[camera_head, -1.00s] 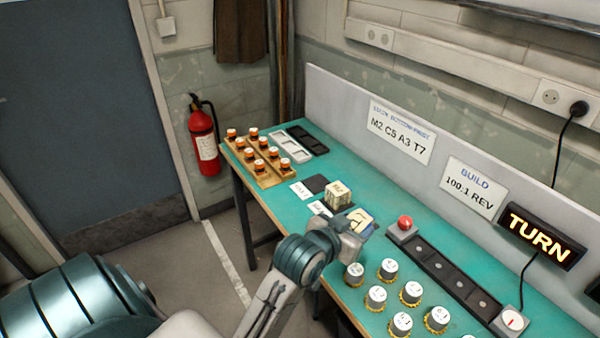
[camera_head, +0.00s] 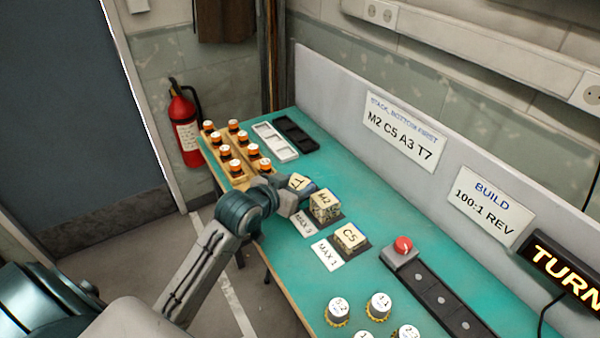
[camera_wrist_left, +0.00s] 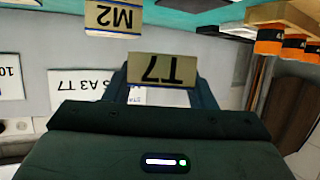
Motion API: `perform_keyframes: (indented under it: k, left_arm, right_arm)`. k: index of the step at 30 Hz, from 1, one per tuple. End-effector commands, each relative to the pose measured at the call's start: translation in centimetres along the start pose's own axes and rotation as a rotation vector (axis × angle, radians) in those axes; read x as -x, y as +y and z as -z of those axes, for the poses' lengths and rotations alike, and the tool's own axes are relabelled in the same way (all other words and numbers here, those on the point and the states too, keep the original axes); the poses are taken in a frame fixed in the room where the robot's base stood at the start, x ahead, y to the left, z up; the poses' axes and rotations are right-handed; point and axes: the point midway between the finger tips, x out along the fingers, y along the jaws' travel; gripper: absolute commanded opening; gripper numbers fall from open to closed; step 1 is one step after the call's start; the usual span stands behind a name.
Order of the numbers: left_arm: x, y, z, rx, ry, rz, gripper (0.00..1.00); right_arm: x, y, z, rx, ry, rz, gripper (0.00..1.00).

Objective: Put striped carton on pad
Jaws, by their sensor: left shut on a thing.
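My left gripper (camera_head: 290,199) is shut on a cream carton with a blue patch (camera_head: 300,182). The left wrist view shows this carton marked T7 (camera_wrist_left: 162,69) between the fingers; its full pattern cannot be made out. In the head view it is just left of a cream carton marked M2 (camera_head: 324,206), which stands on a dark pad (camera_head: 336,219). A carton marked C5 (camera_head: 350,236) stands on another dark pad (camera_head: 361,249). Whether the held carton touches anything below cannot be told; my gripper hides that spot. My right gripper is out of view.
Orange-and-white bottles stand in a wooden rack (camera_head: 236,183) at the bench's far left, near a white tray (camera_head: 276,142) and a black tray (camera_head: 297,133). A red button (camera_head: 403,245) and white-topped round parts (camera_head: 338,309) are nearer. A grey panel (camera_head: 340,90) runs behind.

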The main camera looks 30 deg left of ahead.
Motion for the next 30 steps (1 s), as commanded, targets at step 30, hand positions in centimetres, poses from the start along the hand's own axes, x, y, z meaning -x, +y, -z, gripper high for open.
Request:
perform_keyframes:
  k: [30]
  left_arm:
    - [-8.5, -3.8, -1.2, 0.0, 0.001, 0.001, 0.24]
  right_arm:
    - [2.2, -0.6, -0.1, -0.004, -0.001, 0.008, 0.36]
